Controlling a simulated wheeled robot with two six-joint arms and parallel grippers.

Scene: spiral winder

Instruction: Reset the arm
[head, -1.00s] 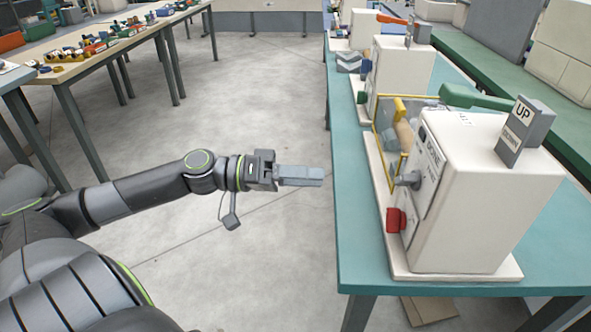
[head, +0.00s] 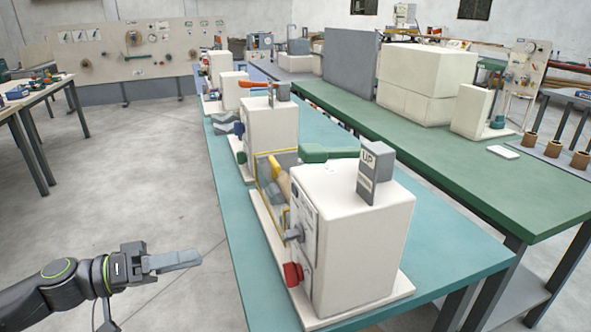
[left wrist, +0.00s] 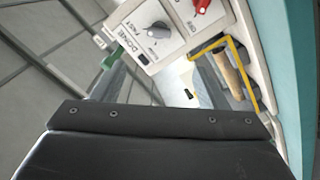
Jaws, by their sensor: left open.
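My left gripper (head: 185,260) is at the lower left of the head view, over the floor left of the teal table (head: 245,285). It is empty, and its two open fingers show in the left wrist view (left wrist: 160,88). The nearest white winder (head: 355,240) stands on the table to its right, apart from it. The winder has a grey knob (head: 292,234), a red switch (head: 292,275), a yellow-framed guard (head: 268,175) and a grey block marked UP (head: 375,172). The left wrist view shows the knob (left wrist: 158,31), red switch (left wrist: 201,6) and a wooden roller (left wrist: 228,75). My right gripper is out of view.
More white machines (head: 270,130) stand in a row farther along the teal table. A green bench (head: 470,165) with beige boxes runs behind it. A wooden table (head: 38,95) is at the left. The floor (head: 150,180) between the tables is clear.

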